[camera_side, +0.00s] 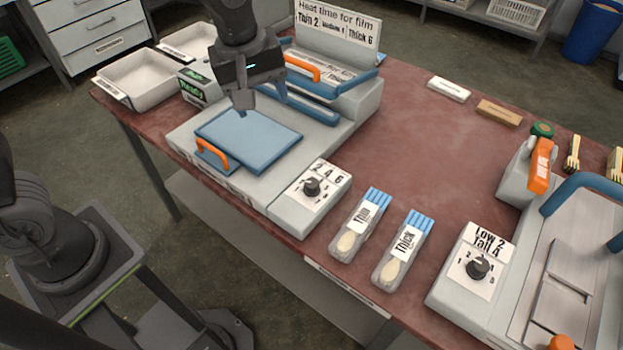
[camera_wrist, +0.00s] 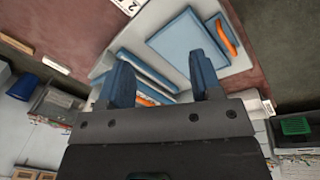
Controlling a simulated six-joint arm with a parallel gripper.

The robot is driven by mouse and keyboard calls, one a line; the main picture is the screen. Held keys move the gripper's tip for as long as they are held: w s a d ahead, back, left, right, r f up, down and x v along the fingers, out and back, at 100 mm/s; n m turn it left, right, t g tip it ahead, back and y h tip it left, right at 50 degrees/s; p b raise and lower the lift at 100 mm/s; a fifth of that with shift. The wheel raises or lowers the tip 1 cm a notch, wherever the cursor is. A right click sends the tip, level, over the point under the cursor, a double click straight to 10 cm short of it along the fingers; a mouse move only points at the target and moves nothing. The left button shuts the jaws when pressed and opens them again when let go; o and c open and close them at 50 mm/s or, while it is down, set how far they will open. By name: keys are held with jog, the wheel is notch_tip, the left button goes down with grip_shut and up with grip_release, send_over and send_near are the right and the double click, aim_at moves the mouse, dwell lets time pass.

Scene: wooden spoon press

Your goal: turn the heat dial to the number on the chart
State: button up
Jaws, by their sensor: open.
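The heat dial (camera_side: 312,186) is a black knob on a white plate at the front right corner of the grey press. The numbers 2, 4 and 6 show beside it; I cannot tell surely which one its pointer faces. The chart (camera_side: 338,24) stands at the back of the press and reads "Heat time for film", Thin 2, Medium 4, Thick 6. My gripper (camera_side: 243,100) is open and empty above the press, near the blue plate's back edge, well left of the dial. In the wrist view my gripper (camera_wrist: 160,62) has its fingers apart with nothing between them.
The blue plate (camera_side: 248,140) has an orange handle. Packs marked Thin (camera_side: 361,222) and Thick (camera_side: 403,250) lie right of the dial. A second machine with its own dial (camera_side: 478,267) and a "Low 2, Tall 4" label stands at right. White trays (camera_side: 140,80) stand at left.

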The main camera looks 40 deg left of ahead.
aim_at(312, 183)
jog(key=w+d+f+n+g, duration=0.2)
jog(key=w+d+f+n, duration=0.35)
jog(key=f, duration=0.25)
jog(key=shift+m, duration=0.25)
jog(key=f, duration=1.3)
jog(key=shift+s+d+f, duration=0.1)
jog(key=shift+d+f, duration=0.1)
jog(key=shift+d, duration=0.05)
jog(key=c, duration=0.9)
